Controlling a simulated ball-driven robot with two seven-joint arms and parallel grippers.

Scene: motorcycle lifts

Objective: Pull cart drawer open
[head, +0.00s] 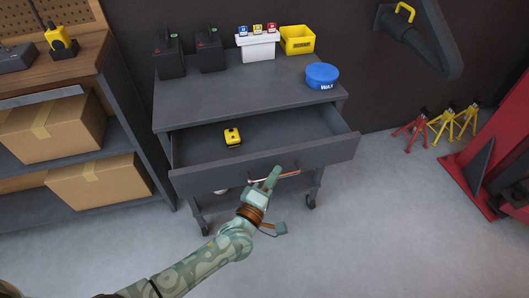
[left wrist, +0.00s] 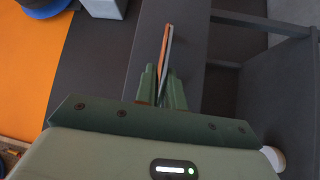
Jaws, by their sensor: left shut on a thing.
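The grey cart (head: 215,97) stands against the dark wall. Its drawer (head: 205,181) is pulled out, and its inside shows. A small yellow and black item (head: 232,137) lies in the drawer. My left gripper (head: 272,177) is at the front of the drawer, shut on its bar handle (head: 290,174). In the left wrist view the handle (left wrist: 167,48) shows as a thin reddish bar running between the fingers (left wrist: 160,88). My right gripper is in neither view.
On the cart top are a blue wax tin (head: 322,76), a yellow bin (head: 297,39), a white box (head: 257,48) and two black cases. A shelf with cardboard boxes (head: 50,133) stands at left. Jack stands (head: 440,122) and a red frame are at right. The floor before the cart is clear.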

